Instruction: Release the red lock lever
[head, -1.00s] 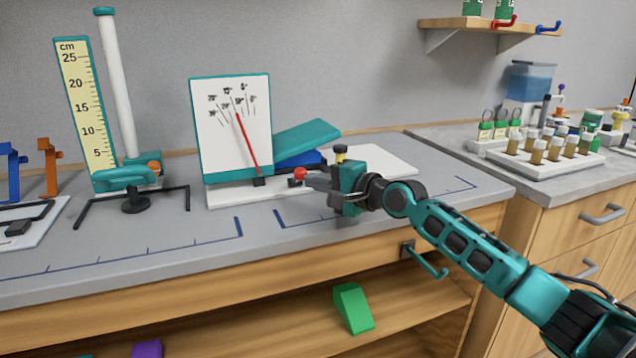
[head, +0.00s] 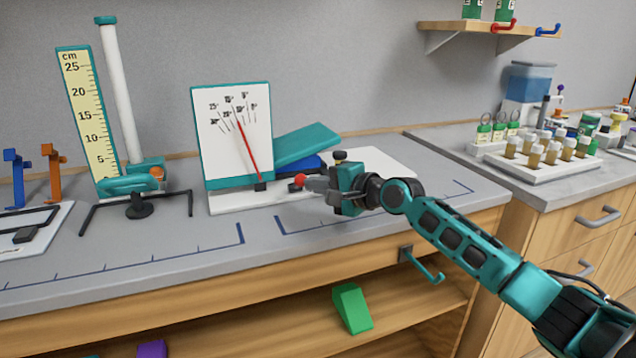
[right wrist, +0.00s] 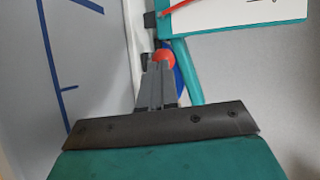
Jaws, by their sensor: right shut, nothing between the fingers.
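The red ball-shaped knob (head: 300,179) of the lock lever sits at the base of a white dial stand with a teal frame (head: 237,125) and a red needle. My right gripper (head: 310,187) is shut and empty, its fingertips at the knob's right side. In the right wrist view the red knob (right wrist: 164,56) shows just beyond the closed fingertips (right wrist: 160,70). I cannot tell whether they touch it. The lever below the knob is mostly hidden. My left gripper is not in view.
A teal ramp-like plate (head: 308,144) stands behind the knob. A ruler stand (head: 90,115) with a white column is at the left. A tray of vials (head: 537,160) is on the right counter. The bench front (head: 150,270) is clear.

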